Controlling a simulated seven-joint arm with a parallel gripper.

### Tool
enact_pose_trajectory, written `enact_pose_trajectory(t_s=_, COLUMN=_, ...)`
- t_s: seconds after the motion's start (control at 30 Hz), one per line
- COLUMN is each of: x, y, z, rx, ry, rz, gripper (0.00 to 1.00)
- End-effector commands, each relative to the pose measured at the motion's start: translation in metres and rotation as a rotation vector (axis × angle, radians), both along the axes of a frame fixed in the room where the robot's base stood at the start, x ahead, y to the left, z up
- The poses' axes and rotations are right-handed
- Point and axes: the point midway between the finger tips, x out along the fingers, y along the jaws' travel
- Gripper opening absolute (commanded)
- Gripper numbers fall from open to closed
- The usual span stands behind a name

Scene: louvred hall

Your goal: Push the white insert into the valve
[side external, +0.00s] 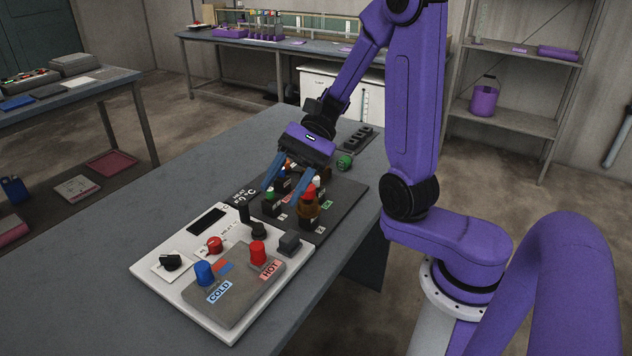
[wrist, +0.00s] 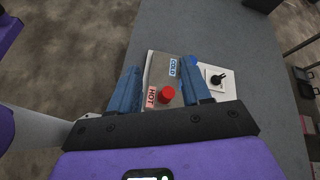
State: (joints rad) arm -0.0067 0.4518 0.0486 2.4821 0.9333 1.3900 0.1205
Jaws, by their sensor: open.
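My gripper (side external: 283,194) is open, its two blue fingers pointing down over the dark board (side external: 345,197). In the wrist view my gripper (wrist: 160,68) has nothing visibly held between its fingers. A small whitish piece (side external: 318,181) shows just right of the fingers, behind a red-topped brown bottle-like part (side external: 309,211). I cannot tell whether it is the white insert, or which part is the valve. The fingers and gripper body hide some of the board's small parts.
A white control panel (side external: 150,268) with a red HOT knob (side external: 258,252) and a blue COLD knob (side external: 204,272) lies in front of the board. A green round part (side external: 344,162) stands behind. The grey table (side external: 190,200) is clear at left.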

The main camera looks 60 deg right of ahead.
Motion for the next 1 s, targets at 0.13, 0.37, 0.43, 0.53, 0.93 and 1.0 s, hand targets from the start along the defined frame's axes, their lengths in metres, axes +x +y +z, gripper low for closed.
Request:
enact_pose_trajectory(t_s=0.13, x=0.017, y=-0.011, z=0.003, rx=0.078, ry=0.034, rz=-0.189, gripper=0.48)
enact_pose_trajectory(t_s=0.37, x=0.037, y=-0.038, z=0.008, rx=0.200, ry=0.062, rz=-0.473, gripper=0.48)
enact_pose_trajectory(t_s=0.43, x=0.042, y=-0.048, z=0.009, rx=0.238, ry=0.066, rz=-0.560, gripper=0.48)
enact_pose_trajectory(t_s=0.53, x=0.046, y=-0.064, z=0.011, rx=0.293, ry=0.068, rz=-0.684, gripper=0.48)
enact_pose_trajectory(t_s=0.93, x=0.036, y=-0.142, z=0.015, rx=0.517, ry=0.033, rz=-1.182, gripper=0.48)
enact_pose_trajectory(t_s=1.0, x=0.029, y=-0.156, z=0.015, rx=0.556, ry=0.019, rz=-1.266, gripper=0.48)
